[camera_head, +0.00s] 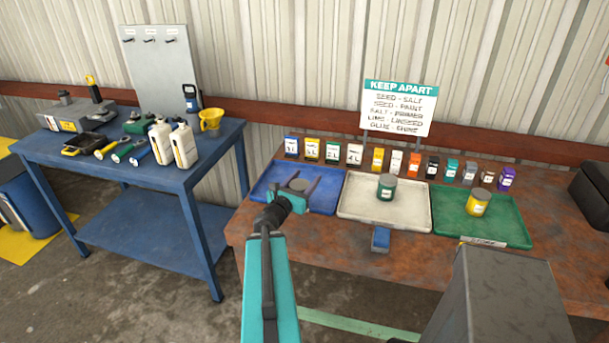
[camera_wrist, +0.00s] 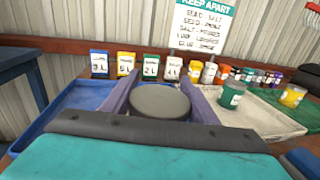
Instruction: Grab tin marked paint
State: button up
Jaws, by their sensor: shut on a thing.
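My gripper (camera_head: 300,175) is over the blue tray, its two fingers on either side of a tin with a grey lid (camera_head: 299,184). In the wrist view the tin (camera_wrist: 160,101) sits between the fingers, held, seen mostly from above; its label is hidden, so I cannot tell its marking. A dark green tin (camera_head: 386,190) stands on the white tray, and a yellow tin (camera_head: 477,203) stands on the green tray. Their labels are too small to read. I cannot tell whether the held tin touches the blue tray.
The blue tray (camera_head: 335,201), white tray (camera_head: 352,214) and green tray (camera_head: 446,222) lie side by side on a rusty table. Several small labelled containers line the back, below a KEEP APART sign (camera_head: 398,108). A small blue block (camera_head: 380,239) is in front of the white tray.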

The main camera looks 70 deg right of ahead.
jog(key=shift+s+a+r+p, duration=0.1)
jog(key=shift+a+r+p, duration=0.2)
jog(key=shift+p, duration=0.5)
jog(key=shift+s+a+p, duration=0.1)
jog(key=shift+a+p, duration=0.15)
jog(key=shift+p, duration=0.9)
jog(key=shift+s+a+f+p, duration=0.1)
jog(key=shift+a+p, duration=0.25)
jog(key=shift+p, duration=0.55)
